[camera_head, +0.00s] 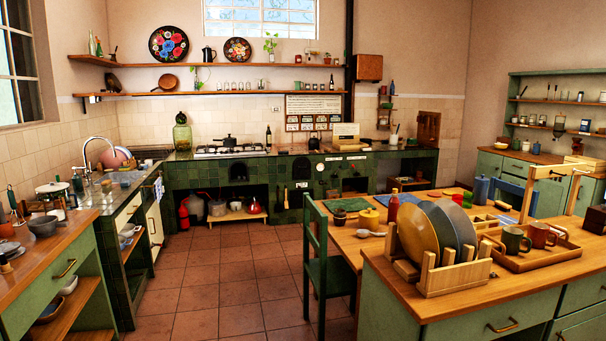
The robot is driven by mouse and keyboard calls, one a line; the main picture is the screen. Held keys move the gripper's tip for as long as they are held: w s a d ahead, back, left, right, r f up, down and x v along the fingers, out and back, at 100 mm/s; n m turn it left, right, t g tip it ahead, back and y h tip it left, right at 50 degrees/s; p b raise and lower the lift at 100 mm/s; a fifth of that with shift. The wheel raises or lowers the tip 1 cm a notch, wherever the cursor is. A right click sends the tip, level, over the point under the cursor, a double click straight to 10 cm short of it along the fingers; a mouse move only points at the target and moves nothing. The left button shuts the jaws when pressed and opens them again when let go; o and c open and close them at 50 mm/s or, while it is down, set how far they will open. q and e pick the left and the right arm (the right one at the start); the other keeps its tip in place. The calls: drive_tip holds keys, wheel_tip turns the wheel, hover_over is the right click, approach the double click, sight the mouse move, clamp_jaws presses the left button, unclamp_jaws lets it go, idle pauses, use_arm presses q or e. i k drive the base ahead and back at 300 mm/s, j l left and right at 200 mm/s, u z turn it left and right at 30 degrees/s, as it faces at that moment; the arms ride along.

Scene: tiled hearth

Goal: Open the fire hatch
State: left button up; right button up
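The green-tiled hearth (270,185) runs along the back wall, across the room from me. A small dark arched hatch (301,168) sits in its front, right of the middle. It looks closed, but it is too small to be sure. Another dark arched recess (238,173) is to its left. I cannot tell for certain which of these is the fire hatch. Neither of my grippers is in view.
A tiled floor aisle (225,285) leads to the hearth. A green chair (325,260) and the wooden table stand right of it. A counter with a dish rack (440,270) is at front right. Another counter (45,260) is at left. A red extinguisher (184,215) stands by the hearth.

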sight(302, 165)
drive_tip(key=i+u, duration=0.5)
drive_tip(key=i, duration=0.65)
drive_tip(key=i+u, duration=0.2)
drive_tip(key=i, duration=0.85)
drive_tip(key=i+u, duration=0.2)
drive_tip(key=i, duration=0.8)
drive_tip(key=i+z, duration=0.2)
drive_tip(key=i, duration=0.8)
drive_tip(key=i+z, duration=0.2)
drive_tip(key=i, duration=0.85)
drive_tip(key=i+z, duration=0.2)
drive_tip(key=i, duration=0.3)
drive_tip(key=i+z, duration=0.15)
drive_tip(key=i, duration=0.35)
drive_tip(key=i+j+z, duration=0.2)
drive_tip(key=i, duration=0.3)
drive_tip(key=i+z, duration=0.15)
drive_tip(key=i, duration=0.4)
drive_tip(key=i+l+z, duration=0.4)
drive_tip(key=i, duration=0.4)
drive_tip(key=i+j+z, duration=0.1)
drive_tip(key=i+z, duration=0.25)
drive_tip(key=i, duration=0.4)
